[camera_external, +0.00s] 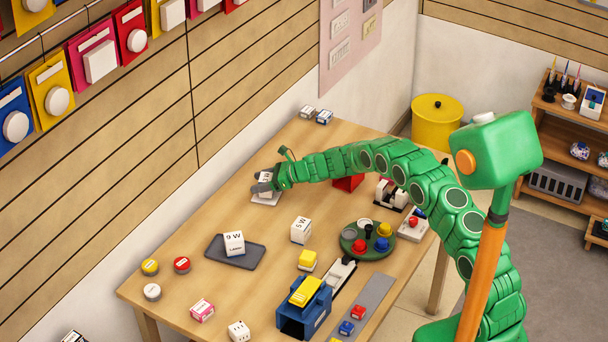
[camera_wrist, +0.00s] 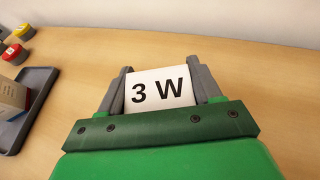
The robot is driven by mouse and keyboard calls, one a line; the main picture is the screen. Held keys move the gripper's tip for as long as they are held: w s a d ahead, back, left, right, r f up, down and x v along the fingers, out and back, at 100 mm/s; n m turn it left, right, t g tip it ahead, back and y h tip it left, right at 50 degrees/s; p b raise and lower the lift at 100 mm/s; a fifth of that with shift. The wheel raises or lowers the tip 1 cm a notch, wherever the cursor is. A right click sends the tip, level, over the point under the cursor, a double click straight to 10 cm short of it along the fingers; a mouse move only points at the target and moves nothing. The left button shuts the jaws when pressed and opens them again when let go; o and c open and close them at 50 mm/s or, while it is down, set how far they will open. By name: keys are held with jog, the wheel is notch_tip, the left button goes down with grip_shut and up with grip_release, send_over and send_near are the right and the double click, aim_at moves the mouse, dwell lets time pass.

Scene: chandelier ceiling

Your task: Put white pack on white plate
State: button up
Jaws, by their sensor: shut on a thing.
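My gripper (camera_external: 262,187) is at the far left side of the table, shut on a white pack (camera_external: 266,177). In the wrist view the pack (camera_wrist: 160,88) shows "3 W" in black between the two grey fingers (camera_wrist: 160,90). A flat white plate (camera_external: 264,201) shows just under the pack in the external view. I cannot tell whether the pack touches it. The plate is hidden in the wrist view. Another white pack marked "9 W" (camera_external: 234,243) stands on a dark grey tray (camera_external: 217,247), and one marked "5 W" (camera_external: 301,229) stands on bare wood.
A green round tray (camera_external: 347,243) with coloured pots lies right of the middle. A blue box (camera_external: 305,310) and a grey strip (camera_external: 365,300) are near the front. Red and yellow round pieces (camera_external: 181,264) lie at the left. Wood around the plate is clear.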

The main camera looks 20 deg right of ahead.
jog(key=shift+f, duration=0.25)
jog(key=shift+f, duration=0.1)
jog(key=o, duration=1.1)
jog(key=shift+c, duration=0.2)
jog(key=shift+s+d+r, duration=0.15)
jog(key=shift+d+r, duration=0.2)
jog(key=shift+d, duration=0.15)
jog(key=v, duration=0.9)
jog(key=shift+d+r, duration=0.1)
jog(key=shift+v, duration=0.75)
